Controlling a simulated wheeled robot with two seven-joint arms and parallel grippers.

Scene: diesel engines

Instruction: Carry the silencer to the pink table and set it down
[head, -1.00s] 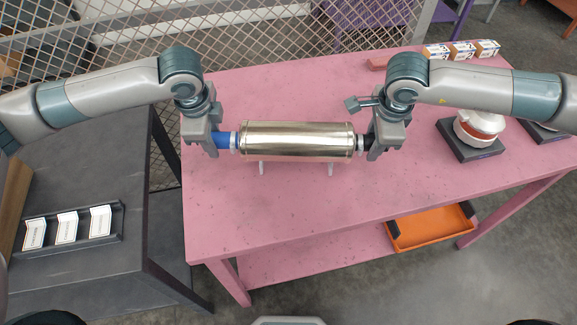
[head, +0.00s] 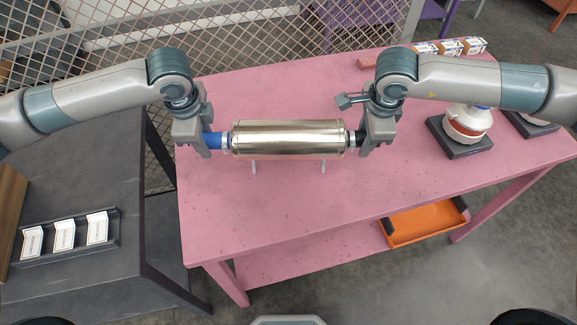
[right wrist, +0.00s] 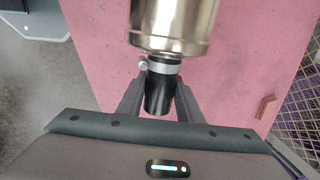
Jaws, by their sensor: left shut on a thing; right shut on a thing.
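The silencer (head: 288,138) is a shiny metal cylinder with a blue pipe end on the left and a black pipe end on the right. It is level over the pink table (head: 300,205), with two thin pale legs below it; I cannot tell whether they touch the top. My left gripper (head: 206,143) is shut on the blue end. My right gripper (head: 368,140) is shut on the black end. In the right wrist view the silencer (right wrist: 172,22) shows its metal body, with the black end (right wrist: 160,92) between my right gripper's fingers (right wrist: 160,98).
A black stand with a red and white part (head: 466,125) is on the table's right, with small boxes (head: 450,46) at its back. A grey table (head: 90,190) with a card tray is at left. An orange bin (head: 425,224) sits below. The table's front is clear.

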